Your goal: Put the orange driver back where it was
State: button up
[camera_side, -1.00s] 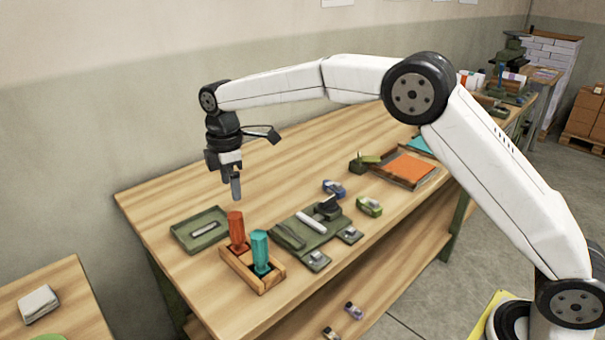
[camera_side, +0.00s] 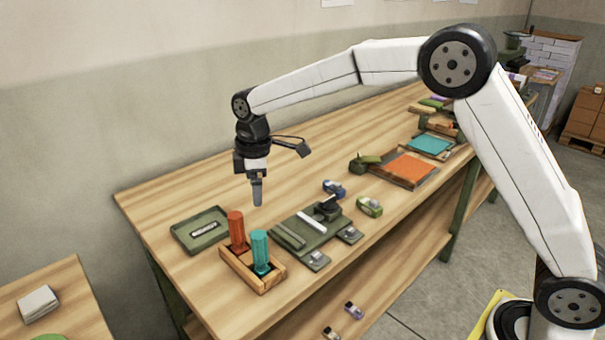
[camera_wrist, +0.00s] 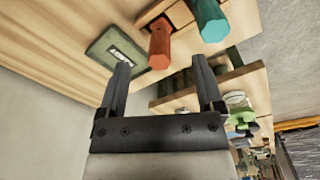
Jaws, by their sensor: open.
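The orange driver (camera_side: 236,229) stands upright in a wooden holder (camera_side: 239,274) near the left end of the bench. A teal driver (camera_side: 260,250) stands beside it in the same holder. My gripper (camera_side: 257,204) is open and empty, pointing down above the bench, behind and right of the drivers, touching neither. In the wrist view, the open fingers of my gripper (camera_wrist: 160,72) show in front, with the orange driver (camera_wrist: 160,48) beyond them and the teal driver (camera_wrist: 210,20) to its right. The lower ends of both drivers are hidden in the holder.
A green tray (camera_side: 188,241) with a small labelled piece lies left of the holder. A green fixture (camera_side: 290,226) with a white bar lies to its right. Blue (camera_side: 334,188) and green (camera_side: 369,207) small items sit beyond it.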

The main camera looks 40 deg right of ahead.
jog(key=s+d+f+m, duration=0.2)
jog(key=s+d+m, duration=0.1)
jog(key=s, duration=0.5)
jog(key=s+d+f+m+t, duration=0.1)
jog(key=s+d+f+m, duration=0.2)
jog(key=s, duration=0.5)
jog(key=s+d+f+m+t, duration=0.1)
jog(key=s+d+f+m, duration=0.1)
jog(key=s+d+m, duration=0.2)
jog(key=s+m, duration=0.2)
jog(key=s, duration=0.2)
jog(key=shift+s+d+f, duration=0.15)
jog(key=shift+s+d, duration=0.2)
